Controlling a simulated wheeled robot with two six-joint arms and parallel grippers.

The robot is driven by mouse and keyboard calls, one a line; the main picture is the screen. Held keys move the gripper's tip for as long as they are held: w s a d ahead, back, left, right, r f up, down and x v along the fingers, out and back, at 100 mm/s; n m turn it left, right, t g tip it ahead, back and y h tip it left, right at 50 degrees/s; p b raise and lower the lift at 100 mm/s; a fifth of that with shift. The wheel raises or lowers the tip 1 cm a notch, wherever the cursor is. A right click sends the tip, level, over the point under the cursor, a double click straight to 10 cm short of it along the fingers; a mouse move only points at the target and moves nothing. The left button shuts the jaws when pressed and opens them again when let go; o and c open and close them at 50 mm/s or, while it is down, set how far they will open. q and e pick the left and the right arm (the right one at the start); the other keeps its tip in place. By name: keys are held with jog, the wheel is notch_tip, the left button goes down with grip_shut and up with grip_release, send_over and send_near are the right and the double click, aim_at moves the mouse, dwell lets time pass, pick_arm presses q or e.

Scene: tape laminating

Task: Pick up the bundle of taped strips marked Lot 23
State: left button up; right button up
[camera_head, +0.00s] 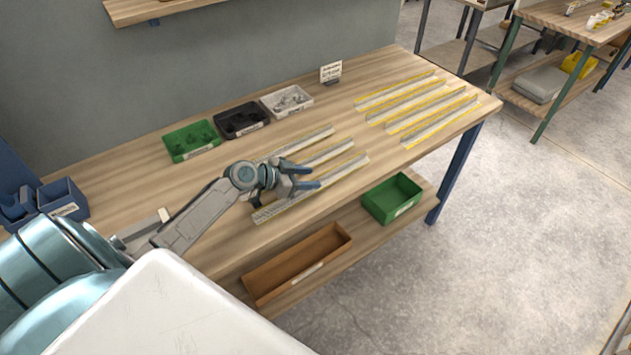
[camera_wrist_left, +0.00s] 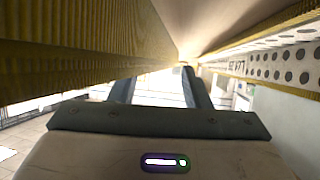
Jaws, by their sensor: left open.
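Three long pale strip bundles lie side by side at the middle of the workbench; the nearest strip bundle (camera_head: 275,211) is partly covered by my left gripper. Several more yellow-edged strip bundles (camera_head: 415,103) lie at the right end. I cannot read a Lot 23 mark on any. My left gripper (camera_head: 309,177) is over the middle group, open, with nothing seen between its fingers; whether it touches a strip is unclear. In the left wrist view its fingers (camera_wrist_left: 160,88) stand apart between a large yellow ribbed edge (camera_wrist_left: 80,45) and a perforated strip (camera_wrist_left: 285,65) bearing small, unclear dark lettering.
Green (camera_head: 192,141), black (camera_head: 241,120) and white (camera_head: 287,101) bins stand along the back of the bench (camera_head: 385,150), near a small sign (camera_head: 330,72). A blue bin (camera_head: 63,198) is at left. A wooden tray (camera_head: 297,263) and green crate (camera_head: 392,199) sit on the lower shelf.

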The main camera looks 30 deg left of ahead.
pick_arm(q)
jog(key=shift+w+f, duration=0.1)
grip_shut()
dwell(0.5)
